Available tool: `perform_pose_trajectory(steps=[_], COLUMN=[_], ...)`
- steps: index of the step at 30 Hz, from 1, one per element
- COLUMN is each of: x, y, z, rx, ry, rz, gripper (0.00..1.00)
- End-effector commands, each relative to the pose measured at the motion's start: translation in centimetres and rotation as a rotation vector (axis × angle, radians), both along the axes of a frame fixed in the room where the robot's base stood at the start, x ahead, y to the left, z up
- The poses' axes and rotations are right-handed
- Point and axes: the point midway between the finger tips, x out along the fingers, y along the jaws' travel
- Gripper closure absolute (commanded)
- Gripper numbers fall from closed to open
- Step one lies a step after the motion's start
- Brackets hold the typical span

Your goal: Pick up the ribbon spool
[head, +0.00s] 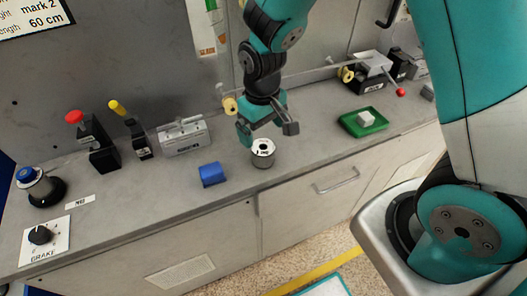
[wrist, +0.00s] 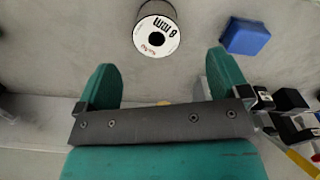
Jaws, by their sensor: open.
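The ribbon spool (head: 263,153) stands upright on the grey counter, a short cylinder with a white top and a dark centre hole. In the wrist view the spool (wrist: 156,36) shows its white labelled face beyond the fingertips, roughly between their lines. My gripper (head: 268,135) is open and empty, just above and behind the spool in the head view. Its two teal fingers (wrist: 162,75) are apart in the wrist view, and neither touches the spool as far as I can see.
A blue block (head: 212,174) lies left of the spool, also in the wrist view (wrist: 245,37). A green tray (head: 350,126) with a pale cube (head: 365,118) is to the right. Levers and a knob panel (head: 42,238) line the left. Counter around the spool's front is clear.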

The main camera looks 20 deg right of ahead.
Motion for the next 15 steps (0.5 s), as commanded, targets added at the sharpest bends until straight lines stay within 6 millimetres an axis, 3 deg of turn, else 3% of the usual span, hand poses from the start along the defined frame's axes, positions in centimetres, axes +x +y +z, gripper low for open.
perform_pose_trajectory(steps=[3, 15], x=[-0.1, 0.3], y=[0.0, -0.3], z=[-2.1, -5.7], rx=[-0.001, -0.001], ry=[0.005, 0.005], rz=[0.0, -0.001], gripper=[0.06, 0.06])
